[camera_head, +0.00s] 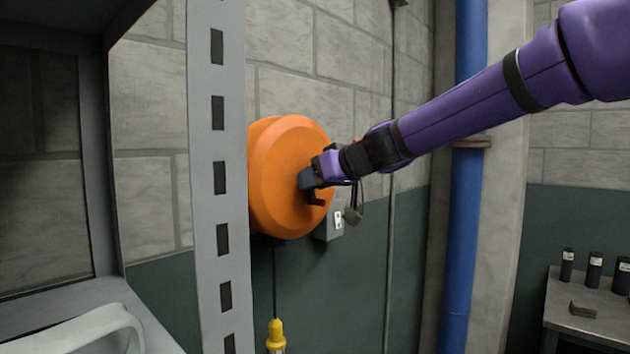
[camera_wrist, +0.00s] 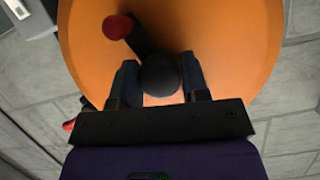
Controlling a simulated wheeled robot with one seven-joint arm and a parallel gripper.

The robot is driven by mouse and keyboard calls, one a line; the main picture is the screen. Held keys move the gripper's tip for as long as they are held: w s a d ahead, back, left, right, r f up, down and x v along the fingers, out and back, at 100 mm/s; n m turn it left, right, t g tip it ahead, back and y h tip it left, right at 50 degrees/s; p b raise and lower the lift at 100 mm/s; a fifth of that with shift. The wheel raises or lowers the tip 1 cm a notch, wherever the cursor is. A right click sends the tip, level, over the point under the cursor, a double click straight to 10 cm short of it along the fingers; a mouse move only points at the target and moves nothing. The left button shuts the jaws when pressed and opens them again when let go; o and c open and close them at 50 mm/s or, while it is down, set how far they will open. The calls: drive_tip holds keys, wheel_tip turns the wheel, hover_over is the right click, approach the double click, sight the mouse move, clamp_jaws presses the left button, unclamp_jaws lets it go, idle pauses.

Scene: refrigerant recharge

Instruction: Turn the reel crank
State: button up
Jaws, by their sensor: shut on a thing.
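An orange reel (camera_head: 285,180) is mounted on the block wall in the middle of the head view, and its orange face fills much of the wrist view (camera_wrist: 220,45). My gripper (camera_head: 310,182) is at the front face of the reel. In the wrist view my gripper (camera_wrist: 160,85) has its two fingers on either side of a dark round hub of the reel crank (camera_wrist: 160,74). The crank's dark arm runs up and left from the hub to a red knob (camera_wrist: 117,27). The fingers hide the sides of the hub.
A grey perforated upright (camera_head: 207,180) of a shelf stands just left of the reel. A grey outlet box (camera_head: 330,222) is below right of the reel. A yellow-ended cord (camera_head: 276,333) hangs under it. A blue pipe (camera_head: 464,220) and a table with dark canisters (camera_head: 594,268) are at right.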

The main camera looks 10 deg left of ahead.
drive_tip(key=m+g+y, duration=0.1)
drive_tip(key=m, duration=0.1)
drive_tip(key=m+g, duration=0.1)
drive_tip(key=shift+w+d+m+y, duration=0.1)
drive_tip(key=shift+w+m+y, duration=0.05)
drive_tip(key=shift+m+y, duration=0.25)
drive_tip(key=m+g+y, duration=0.1)
drive_tip(key=m+y, duration=0.1)
drive_tip(key=m, duration=0.2)
drive_tip(key=shift+f, duration=0.1)
drive_tip(key=m+g+y, duration=0.1)
drive_tip(key=m+y, duration=0.1)
drive_tip(key=m, duration=0.4)
drive_tip(key=m+y, duration=0.1)
drive_tip(key=m, duration=0.2)
drive_tip(key=shift+t+y, duration=0.3)
drive_tip(key=shift+f, duration=0.1)
drive_tip(key=o, duration=0.9)
drive_tip(key=d, duration=0.3)
drive_tip(key=s+d+f, duration=0.1)
drive_tip(key=d, duration=0.3)
drive_tip(key=s+d, duration=0.1)
drive_tip(key=d, duration=0.2)
drive_tip(key=shift+d+f, duration=0.2)
drive_tip(key=shift+d, duration=0.05)
